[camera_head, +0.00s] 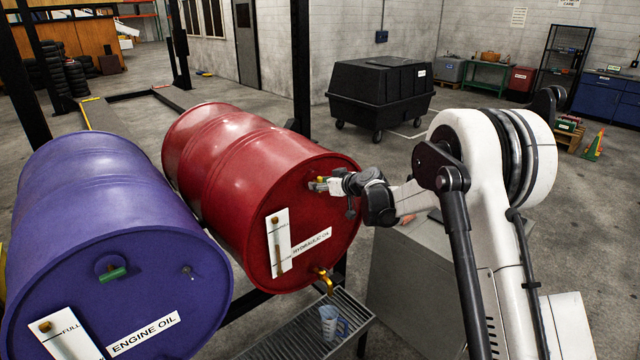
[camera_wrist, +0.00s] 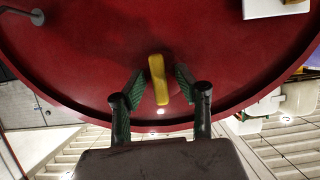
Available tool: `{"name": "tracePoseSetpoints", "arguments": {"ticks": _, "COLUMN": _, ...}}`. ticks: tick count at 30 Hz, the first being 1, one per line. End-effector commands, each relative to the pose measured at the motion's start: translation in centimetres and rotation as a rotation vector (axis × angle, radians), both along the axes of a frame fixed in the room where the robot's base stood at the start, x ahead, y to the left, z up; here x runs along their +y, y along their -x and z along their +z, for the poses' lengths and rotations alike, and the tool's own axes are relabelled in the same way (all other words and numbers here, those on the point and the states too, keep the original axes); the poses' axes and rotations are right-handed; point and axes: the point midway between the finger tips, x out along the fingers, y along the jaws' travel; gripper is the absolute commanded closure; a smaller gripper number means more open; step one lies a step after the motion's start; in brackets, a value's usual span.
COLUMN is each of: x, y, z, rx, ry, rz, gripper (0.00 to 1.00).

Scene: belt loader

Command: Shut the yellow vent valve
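The yellow vent valve (camera_wrist: 158,80) is a short flat bar handle on the red drum's end face. In the wrist view it stands nearly upright, tilted slightly, between the fingers of my gripper (camera_wrist: 160,74). The fingers are open, with a gap on both sides of the handle. In the head view my gripper (camera_head: 318,185) is at the upper right part of the hydraulic oil drum's face (camera_head: 300,195). It partly hides the yellow valve there (camera_head: 322,179).
A brass tap (camera_head: 324,279) sticks out low on the red drum, above a measuring jug (camera_head: 331,322) on a grated tray (camera_head: 290,345). A purple engine oil drum (camera_head: 110,240) lies to the left. A grey cabinet (camera_head: 415,280) stands below my arm.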

Motion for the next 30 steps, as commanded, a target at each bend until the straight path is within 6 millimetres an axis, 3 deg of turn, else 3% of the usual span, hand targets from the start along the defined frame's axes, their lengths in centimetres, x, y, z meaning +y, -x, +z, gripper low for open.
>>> {"name": "tracePoseSetpoints", "arguments": {"ticks": 4, "x": 0.01, "y": 0.01, "z": 0.00, "rx": 0.000, "ry": 0.000, "rz": 0.000, "gripper": 0.68}}
{"name": "tracePoseSetpoints", "arguments": {"ticks": 12, "x": -0.01, "y": 0.02, "z": 0.01, "rx": 0.000, "ry": 0.000, "rz": 0.000, "gripper": 1.00}}
{"name": "tracePoseSetpoints", "arguments": {"ticks": 30, "x": -0.11, "y": -0.10, "z": -0.41, "rx": 0.114, "ry": -0.114, "rz": 0.000, "gripper": 1.00}}
